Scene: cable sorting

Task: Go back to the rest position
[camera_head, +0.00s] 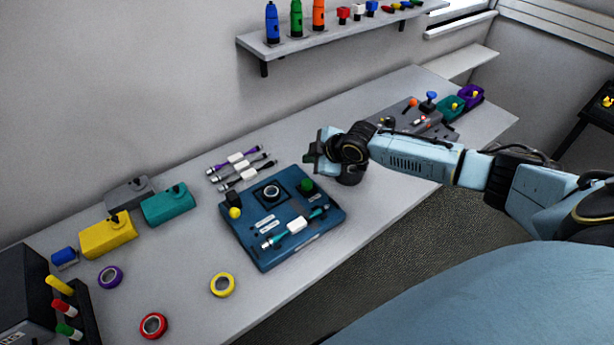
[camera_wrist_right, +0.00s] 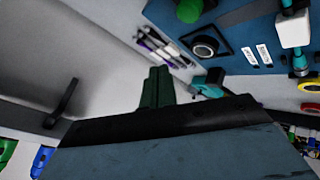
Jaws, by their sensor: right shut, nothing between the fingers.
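My right arm comes in from the right in the head view. Its gripper (camera_head: 316,158) hangs over the table just behind the blue board, with its fingers together and nothing held. In the right wrist view the closed dark green fingers (camera_wrist_right: 158,88) show in front of the wrist. The blue board (camera_head: 262,252) lies on the table and carries a cable with a white middle and teal ends (camera_head: 297,225), a green knob (camera_head: 306,185) and a yellow knob (camera_head: 235,212). My left gripper is not in view.
Several cables (camera_head: 237,158) lie behind the board. Yellow (camera_head: 108,237) and teal (camera_head: 168,206) blocks stand at left. Yellow (camera_head: 222,285) and red (camera_head: 153,325) tape rolls lie in front. A wall shelf (camera_head: 345,32) holds bottles. A grey control board (camera_head: 398,112) is at the right.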

